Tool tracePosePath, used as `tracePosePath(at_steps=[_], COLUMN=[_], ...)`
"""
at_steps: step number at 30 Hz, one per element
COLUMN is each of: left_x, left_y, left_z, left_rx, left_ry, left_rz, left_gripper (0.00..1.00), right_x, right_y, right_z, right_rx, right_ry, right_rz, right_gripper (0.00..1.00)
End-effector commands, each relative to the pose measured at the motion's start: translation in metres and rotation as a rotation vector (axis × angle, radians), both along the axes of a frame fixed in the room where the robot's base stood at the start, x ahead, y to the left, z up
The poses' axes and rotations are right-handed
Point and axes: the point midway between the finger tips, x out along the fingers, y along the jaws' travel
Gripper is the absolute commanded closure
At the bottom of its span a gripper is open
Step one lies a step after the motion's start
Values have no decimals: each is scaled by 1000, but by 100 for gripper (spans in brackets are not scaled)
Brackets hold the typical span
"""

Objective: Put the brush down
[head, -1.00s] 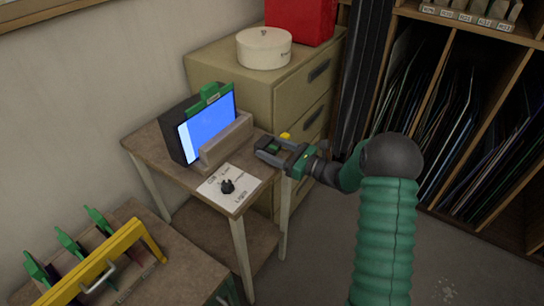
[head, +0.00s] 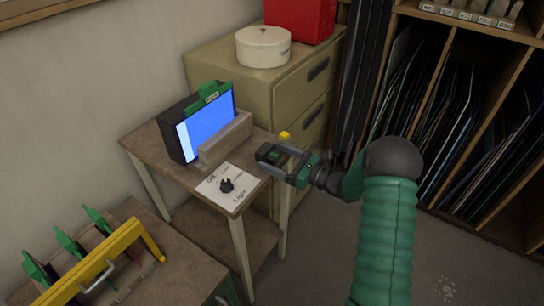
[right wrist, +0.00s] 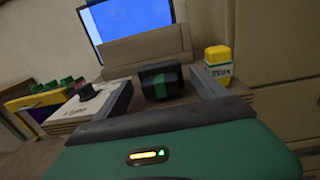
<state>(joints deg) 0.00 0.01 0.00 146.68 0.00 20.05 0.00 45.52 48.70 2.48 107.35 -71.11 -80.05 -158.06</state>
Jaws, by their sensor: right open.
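A small dark block with a green stripe (right wrist: 160,82), which looks like the brush, is at the right edge of the small table (head: 152,142). It also shows in the head view (head: 269,154). My right gripper (head: 281,162) is open, with its two fingers spread on either side of the block. In the right wrist view the fingers (right wrist: 164,98) show a gap to the block on both sides. I cannot clearly see whether the block rests fully on the table. My left gripper is not in view.
A lit blue screen (head: 210,130) stands behind a low block (head: 226,140) on the table. A white card with a black knob (head: 227,185) lies in front. A yellow-capped bottle (right wrist: 217,65) is just beyond my right finger. A yellow-framed rack (head: 110,255) is lower left.

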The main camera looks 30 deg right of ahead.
Motion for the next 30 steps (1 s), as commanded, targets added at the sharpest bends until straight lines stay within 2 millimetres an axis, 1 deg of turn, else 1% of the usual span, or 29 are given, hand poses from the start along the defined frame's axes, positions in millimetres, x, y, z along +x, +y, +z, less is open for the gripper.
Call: tracePosePath(at_steps=[6, 9, 12, 17, 30], left_x=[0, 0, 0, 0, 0], left_y=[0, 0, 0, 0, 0], left_z=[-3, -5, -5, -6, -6], left_rx=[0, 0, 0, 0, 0], left_ry=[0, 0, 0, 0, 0], left_rz=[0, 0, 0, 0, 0], left_gripper=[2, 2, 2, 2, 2], right_x=[-50, -72, -87, -97, -97], right_y=[-24, -34, -41, -44, -45], right_z=[-1, -1, 0, 0, 0], right_rx=[-1, -2, -2, -1, -1], right_ry=[2, 1, 0, 0, 0], right_rz=[-4, -3, -2, 0, 0], right_gripper=[19, 19, 19, 19, 19])
